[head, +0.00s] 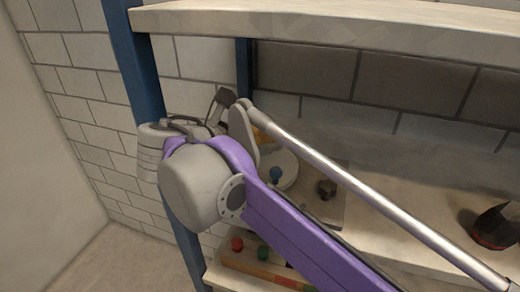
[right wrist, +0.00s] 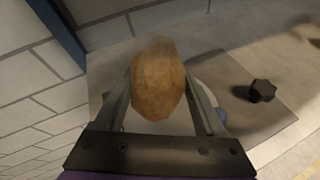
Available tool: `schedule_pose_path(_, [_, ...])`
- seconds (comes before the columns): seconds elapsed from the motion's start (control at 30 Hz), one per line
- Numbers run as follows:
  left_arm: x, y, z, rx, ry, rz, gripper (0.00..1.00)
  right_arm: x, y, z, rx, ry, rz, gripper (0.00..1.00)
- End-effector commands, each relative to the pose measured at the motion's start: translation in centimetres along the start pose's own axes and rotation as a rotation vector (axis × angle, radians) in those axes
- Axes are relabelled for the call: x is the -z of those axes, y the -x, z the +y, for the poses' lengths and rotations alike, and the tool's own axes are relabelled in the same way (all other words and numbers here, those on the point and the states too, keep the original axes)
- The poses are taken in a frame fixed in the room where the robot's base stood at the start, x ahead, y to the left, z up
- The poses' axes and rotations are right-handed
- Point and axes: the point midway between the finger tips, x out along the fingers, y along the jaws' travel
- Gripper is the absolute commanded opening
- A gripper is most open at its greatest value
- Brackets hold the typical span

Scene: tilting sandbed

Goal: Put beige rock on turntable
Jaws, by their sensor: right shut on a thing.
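The beige rock (right wrist: 157,72) is a brown-tan, rounded faceted lump between the two fingers of my right gripper (right wrist: 158,85), which is shut on it. In the right wrist view the rock hides much of a pale round disc (right wrist: 205,98), which looks like the turntable. The disc also shows in the head view (head: 287,165), partly behind my right arm. I cannot tell whether the rock touches it. In the head view my arm hides most of the gripper and rock; a small orange-tan patch shows beside the arm. My left gripper is not in view.
A blue knob (head: 276,175) and a dark knob (head: 326,188) stand by the disc on a grey plate (right wrist: 240,72). A blue rack post (head: 148,80) and an upper shelf (head: 330,22) are close to the arm. Coloured knobs (head: 263,253) sit below.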

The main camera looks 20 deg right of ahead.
Motion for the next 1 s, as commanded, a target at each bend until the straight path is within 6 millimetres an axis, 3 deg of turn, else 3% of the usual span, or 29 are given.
schedule_pose_path(0.23, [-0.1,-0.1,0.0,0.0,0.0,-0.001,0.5,2.9,-1.3,-0.6,-0.001,0.0,-0.001,0.0])
schedule_pose_path(0.63, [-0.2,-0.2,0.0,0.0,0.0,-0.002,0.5,3.4,-1.5,-0.8,0.0,0.0,-0.001,0.0])
schedule_pose_path(0.67, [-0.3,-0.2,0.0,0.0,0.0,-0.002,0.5,3.5,-1.5,-0.8,0.0,-0.001,0.0,0.74])
schedule_pose_path(0.73, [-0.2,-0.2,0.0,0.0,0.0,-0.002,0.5,3.4,-1.5,-0.7,0.0,-0.001,0.0,0.85])
schedule_pose_path(1.0, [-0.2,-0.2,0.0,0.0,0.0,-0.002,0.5,3.4,-1.4,-0.7,0.0,-0.001,0.0,0.85])
